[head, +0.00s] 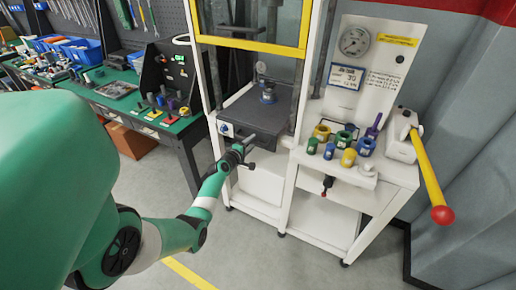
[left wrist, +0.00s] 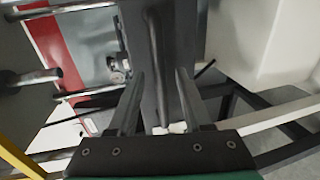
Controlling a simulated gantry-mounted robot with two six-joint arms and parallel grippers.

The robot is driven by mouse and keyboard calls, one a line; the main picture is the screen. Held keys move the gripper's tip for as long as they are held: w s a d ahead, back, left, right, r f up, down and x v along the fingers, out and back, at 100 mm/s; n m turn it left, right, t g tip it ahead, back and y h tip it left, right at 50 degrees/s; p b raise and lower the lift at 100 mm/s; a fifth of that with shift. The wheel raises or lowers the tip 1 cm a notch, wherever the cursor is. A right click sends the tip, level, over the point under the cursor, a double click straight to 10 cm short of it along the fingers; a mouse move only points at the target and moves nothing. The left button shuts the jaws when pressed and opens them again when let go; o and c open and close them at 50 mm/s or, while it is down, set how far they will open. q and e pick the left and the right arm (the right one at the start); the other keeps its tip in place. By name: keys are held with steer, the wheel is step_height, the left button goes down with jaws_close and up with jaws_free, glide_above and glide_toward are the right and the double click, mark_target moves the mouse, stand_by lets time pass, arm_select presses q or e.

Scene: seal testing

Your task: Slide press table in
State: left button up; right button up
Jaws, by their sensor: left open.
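The press table (head: 253,110) is a dark grey slab low in the white press frame with the yellow-edged guard, and a small round metal fixture (head: 268,95) stands on it. In the left wrist view the table's dark grey front (left wrist: 180,45) fills the middle, with a dark upright bar (left wrist: 156,65) on it. My left gripper (head: 250,152) is in front of the table's near edge. Its two fingers (left wrist: 158,75) are open, one on each side of the bar; I cannot tell whether they touch it. My right gripper is not in view.
A white side bench (head: 385,178) at the right holds several coloured rings and a lever with a yellow handle (head: 429,170) and red ball. A green-topped workbench (head: 150,115) with tools stands at the left. The floor in front is clear.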

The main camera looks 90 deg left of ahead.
arm_select(q)
steer(key=p+v, duration=0.2)
steer(key=v, duration=0.7)
steer(key=shift+d+p, duration=0.2)
steer(key=shift+p, duration=0.15)
steer(key=shift+s, duration=0.15)
